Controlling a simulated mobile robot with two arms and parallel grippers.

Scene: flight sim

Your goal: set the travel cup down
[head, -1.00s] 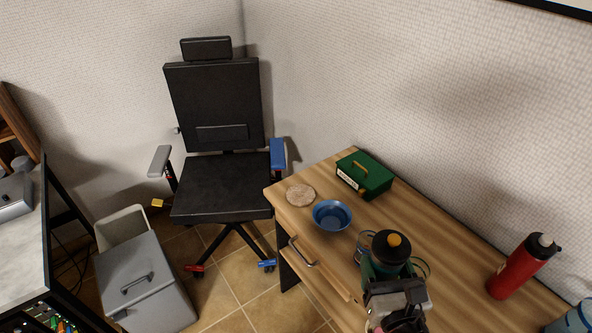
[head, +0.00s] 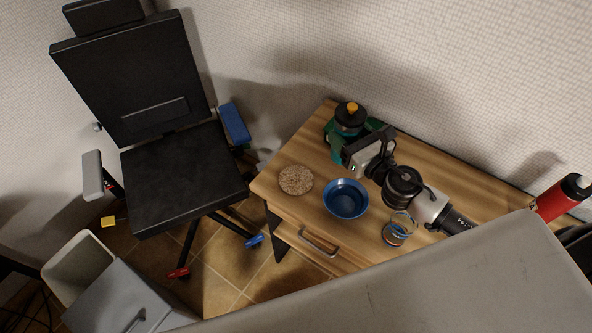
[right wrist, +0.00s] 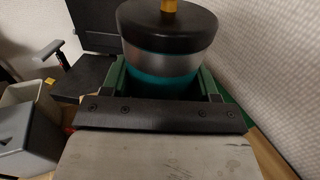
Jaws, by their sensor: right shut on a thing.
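The travel cup (head: 350,116) has a black lid with an orange knob and a teal band. My right gripper (head: 352,132) is shut on it, near the far corner of the wooden desk. In the right wrist view the cup (right wrist: 170,58) looks upright between the green fingers of the gripper (right wrist: 163,80). Its base is hidden, so I cannot tell whether it touches anything below. A round, speckled brown coaster (head: 296,180) lies bare near the desk's left corner, to the left of and nearer than the cup. My left gripper is not in view.
A blue bowl (head: 345,199) stands right of the coaster, and a clear glass (head: 398,230) farther right. A red bottle (head: 562,198) stands at the right. An office chair (head: 180,175) stands left of the desk.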

